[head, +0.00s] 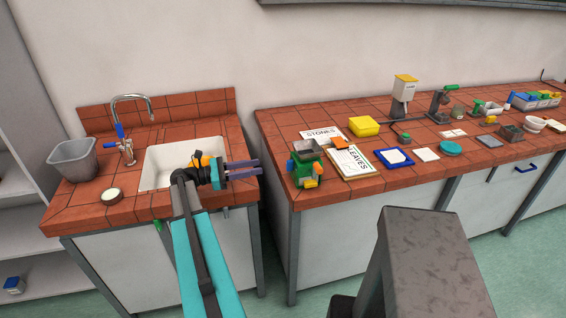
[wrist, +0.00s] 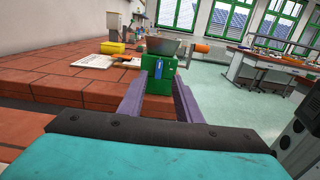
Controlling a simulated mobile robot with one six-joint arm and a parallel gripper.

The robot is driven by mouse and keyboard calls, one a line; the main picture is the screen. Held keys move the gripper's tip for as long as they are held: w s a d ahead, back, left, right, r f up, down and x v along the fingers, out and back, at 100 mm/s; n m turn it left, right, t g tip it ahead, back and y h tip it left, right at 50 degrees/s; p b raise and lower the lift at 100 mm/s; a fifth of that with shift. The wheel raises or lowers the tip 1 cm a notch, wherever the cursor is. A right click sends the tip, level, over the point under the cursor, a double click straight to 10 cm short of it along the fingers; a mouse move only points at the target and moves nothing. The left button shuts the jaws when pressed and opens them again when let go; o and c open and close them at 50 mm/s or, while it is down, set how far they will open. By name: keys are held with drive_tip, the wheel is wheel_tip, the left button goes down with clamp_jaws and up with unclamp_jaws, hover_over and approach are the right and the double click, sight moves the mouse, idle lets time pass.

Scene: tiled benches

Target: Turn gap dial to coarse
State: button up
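A green machine (head: 305,172) with a dark grey hopper on top and orange and yellow parts stands at the left front corner of the right bench. In the wrist view the machine (wrist: 157,86) is straight ahead, with a small blue part (wrist: 158,69) on its near face and an orange cylinder (wrist: 202,46) out to the right. I cannot tell which part is the gap dial, and no markings are readable. My gripper (head: 259,168) is open and empty left of the machine, pointing at it. Its purple fingers (wrist: 160,92) are spread, apparently short of the machine.
A sink (head: 160,165) with a tap (head: 127,140) lies in the left bench, beside a grey bin (head: 73,160). A floor gap separates the benches. Paper sheets (head: 351,162), a yellow box (head: 364,126) and a blue-rimmed tray (head: 394,158) lie near the machine.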

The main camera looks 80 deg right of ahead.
sight(290, 166)
drive_tip(key=p+x, duration=0.3)
drive_tip(key=x, duration=0.8)
drive_tip(key=shift+s+p, duration=0.15)
drive_tip(key=shift+p, duration=0.2)
drive_tip(key=shift+d, duration=0.1)
drive_tip(key=shift+c, duration=0.4)
